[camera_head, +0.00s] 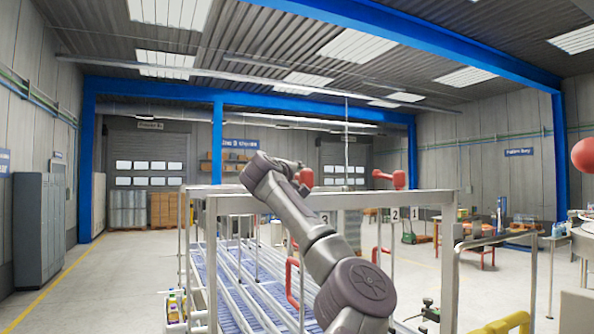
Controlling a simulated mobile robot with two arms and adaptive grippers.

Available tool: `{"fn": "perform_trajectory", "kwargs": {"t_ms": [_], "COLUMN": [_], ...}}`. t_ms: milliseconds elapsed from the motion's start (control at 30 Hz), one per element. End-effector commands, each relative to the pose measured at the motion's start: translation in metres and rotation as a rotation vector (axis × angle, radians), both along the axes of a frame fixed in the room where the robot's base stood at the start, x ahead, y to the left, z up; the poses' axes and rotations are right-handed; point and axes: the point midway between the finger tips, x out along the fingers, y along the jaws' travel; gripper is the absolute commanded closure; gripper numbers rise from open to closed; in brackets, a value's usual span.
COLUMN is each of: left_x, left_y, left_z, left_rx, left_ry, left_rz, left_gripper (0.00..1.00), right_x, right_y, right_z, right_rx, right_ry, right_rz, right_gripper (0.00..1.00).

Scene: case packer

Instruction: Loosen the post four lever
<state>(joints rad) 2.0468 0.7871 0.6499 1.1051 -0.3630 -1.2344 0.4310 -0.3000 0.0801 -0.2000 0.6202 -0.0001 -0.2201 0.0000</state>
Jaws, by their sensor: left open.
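My left arm rises from the bottom middle, and its gripper (297,168) is at the top of the metal frame, small and partly hidden by the wrist. It is open. A red lever (306,179) shows right at the gripper; whether they touch I cannot tell. Another red lever (391,179) stands on the frame farther right. Number plates 3 (325,218), 2 (395,214) and 1 (415,214) are readable; no plate 4 shows, so I cannot tell which lever is post four's. My right gripper is out of view.
The metal frame (448,260) surrounds a blue roller conveyor (222,290). Red loop handles (291,282) hang inside it. A rounded red part (584,155) is at the right edge. Bottles (177,303) stand at lower left. Floor left of the frame is clear.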

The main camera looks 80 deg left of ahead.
Motion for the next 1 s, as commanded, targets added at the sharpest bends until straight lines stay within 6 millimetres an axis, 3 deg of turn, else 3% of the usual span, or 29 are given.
{"fn": "perform_trajectory", "kwargs": {"t_ms": [300, 567, 600, 1000], "left_x": [0.0019, 0.0019, 0.0019, 0.0035], "left_y": [0.0025, 0.0023, 0.0023, 0.0016], "left_z": [-0.0009, -0.0006, -0.0007, -0.001], "left_rx": [0.0, 0.0, 0.0, -0.001], "left_ry": [0.0, 0.0, 0.0, 0.002], "left_rz": [0.0, 0.0, 0.0, 0.005], "left_gripper": [0.57, 0.98, 1.0, 1.0], "right_x": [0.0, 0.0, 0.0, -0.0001], "right_y": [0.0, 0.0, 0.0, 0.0], "right_z": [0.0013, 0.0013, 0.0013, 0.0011], "right_rx": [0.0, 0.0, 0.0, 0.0], "right_ry": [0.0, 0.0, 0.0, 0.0], "right_rz": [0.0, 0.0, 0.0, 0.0], "right_gripper": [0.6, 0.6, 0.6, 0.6]}}
